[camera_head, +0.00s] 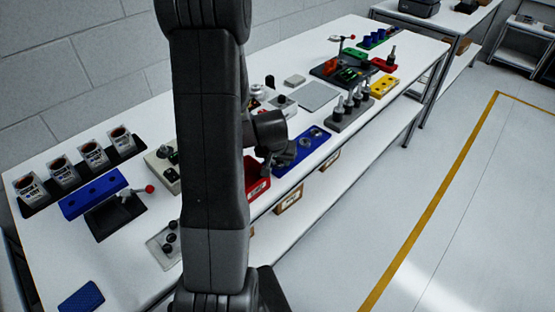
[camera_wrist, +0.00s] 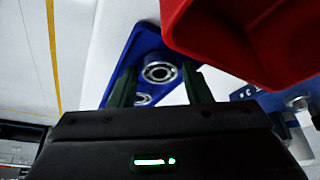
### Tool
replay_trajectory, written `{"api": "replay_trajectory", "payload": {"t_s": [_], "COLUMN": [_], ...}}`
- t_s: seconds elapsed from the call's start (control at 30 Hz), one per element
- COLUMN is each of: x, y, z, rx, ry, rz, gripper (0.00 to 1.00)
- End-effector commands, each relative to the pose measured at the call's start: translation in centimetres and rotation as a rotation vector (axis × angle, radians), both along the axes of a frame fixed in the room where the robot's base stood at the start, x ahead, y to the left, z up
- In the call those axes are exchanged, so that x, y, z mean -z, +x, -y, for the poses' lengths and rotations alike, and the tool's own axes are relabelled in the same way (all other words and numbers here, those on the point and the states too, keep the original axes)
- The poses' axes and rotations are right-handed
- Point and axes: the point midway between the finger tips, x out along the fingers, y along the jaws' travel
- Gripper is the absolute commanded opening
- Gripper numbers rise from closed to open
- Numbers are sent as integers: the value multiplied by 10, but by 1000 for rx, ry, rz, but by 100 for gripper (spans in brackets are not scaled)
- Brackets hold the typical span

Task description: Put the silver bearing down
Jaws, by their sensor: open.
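A silver bearing (camera_wrist: 159,71), a ring with a dark centre, sits in the blue tray (camera_wrist: 136,45) in the wrist view. My gripper (camera_wrist: 160,82) is open, with its two dark fingers on either side of the bearing and a gap showing around it. A second round silver part (camera_wrist: 142,99) shows lower down between the fingers, partly hidden by the gripper body. In the head view the blue tray (camera_head: 291,160) lies near the front edge of the table, and my gripper (camera_head: 277,160) is at its left end, partly hidden behind my arm.
A red bin (camera_wrist: 245,62) stands close to the right finger in the wrist view; the red bin (camera_head: 258,186) is left of the tray in the head view. A grey holder with upright dark-and-silver parts (camera_head: 350,112) stands behind the tray. The table's front edge is near.

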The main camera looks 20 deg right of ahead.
Motion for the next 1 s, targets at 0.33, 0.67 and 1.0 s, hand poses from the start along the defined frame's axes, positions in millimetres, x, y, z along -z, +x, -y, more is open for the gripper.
{"api": "replay_trajectory", "payload": {"t_s": [0.33, 0.67, 1.0], "x": [-42, -88, -112], "y": [-12, -29, -38], "z": [-8, -20, -25], "rx": [0, 0, 0], "ry": [-3, -1, -1], "rz": [4, 4, 1], "gripper": [44, 44, 44]}}
